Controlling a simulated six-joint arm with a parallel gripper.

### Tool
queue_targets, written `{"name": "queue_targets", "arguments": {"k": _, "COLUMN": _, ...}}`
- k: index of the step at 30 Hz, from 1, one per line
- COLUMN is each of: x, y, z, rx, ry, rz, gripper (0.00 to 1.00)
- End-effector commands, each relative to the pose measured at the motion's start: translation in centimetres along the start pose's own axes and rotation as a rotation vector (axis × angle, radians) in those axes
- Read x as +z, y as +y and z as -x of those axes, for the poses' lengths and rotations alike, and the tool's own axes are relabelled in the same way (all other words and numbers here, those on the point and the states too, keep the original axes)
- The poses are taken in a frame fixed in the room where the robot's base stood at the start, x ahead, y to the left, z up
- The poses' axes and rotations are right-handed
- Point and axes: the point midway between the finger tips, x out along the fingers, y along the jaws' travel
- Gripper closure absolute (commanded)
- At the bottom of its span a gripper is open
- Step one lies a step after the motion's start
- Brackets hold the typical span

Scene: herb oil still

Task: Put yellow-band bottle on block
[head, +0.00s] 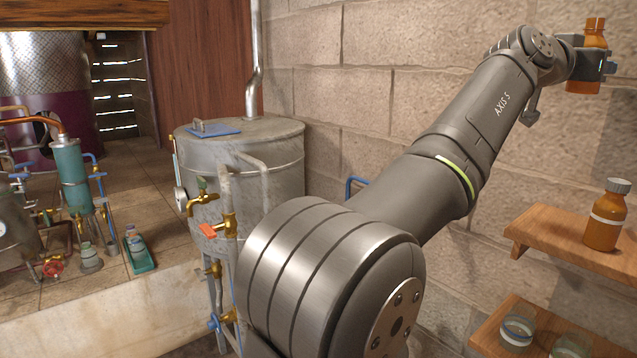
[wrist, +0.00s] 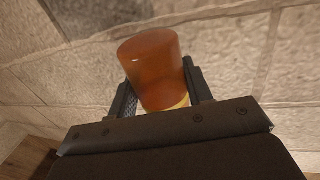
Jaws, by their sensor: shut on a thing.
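My gripper (head: 592,62) is at the upper right of the head view, high above the wooden shelves. In the wrist view the amber bottle (wrist: 152,68) sits between both fingers (wrist: 160,88), and a strip of yellow band shows at the jaws. The rest of the band is hidden by the gripper. I cannot make out with certainty which thing is the block.
A white-banded amber bottle (head: 605,220) stands on the upper wooden shelf (head: 545,232) at right. The lower shelf (head: 492,338) holds glass jars (head: 516,331). A metal boiler (head: 270,165) with brass taps stands mid-left. A block wall is close behind my arm.

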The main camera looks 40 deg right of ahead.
Motion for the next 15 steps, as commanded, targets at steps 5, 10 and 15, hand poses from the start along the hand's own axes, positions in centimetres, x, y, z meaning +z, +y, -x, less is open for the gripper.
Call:
{"name": "queue_targets", "arguments": {"k": 5, "x": 2.2, "y": 0.0, "z": 0.1, "rx": -0.001, "ry": -0.001, "rz": 0.001, "gripper": 0.79}}
{"name": "queue_targets", "arguments": {"k": 10, "x": 4.8, "y": 0.0, "z": 0.0, "rx": 0.0, "ry": -0.002, "rz": 0.003, "gripper": 0.79}}
{"name": "queue_targets", "arguments": {"k": 15, "x": 7.4, "y": 0.0, "z": 0.0, "rx": 0.0, "ry": 0.0, "rz": 0.001, "gripper": 0.79}}
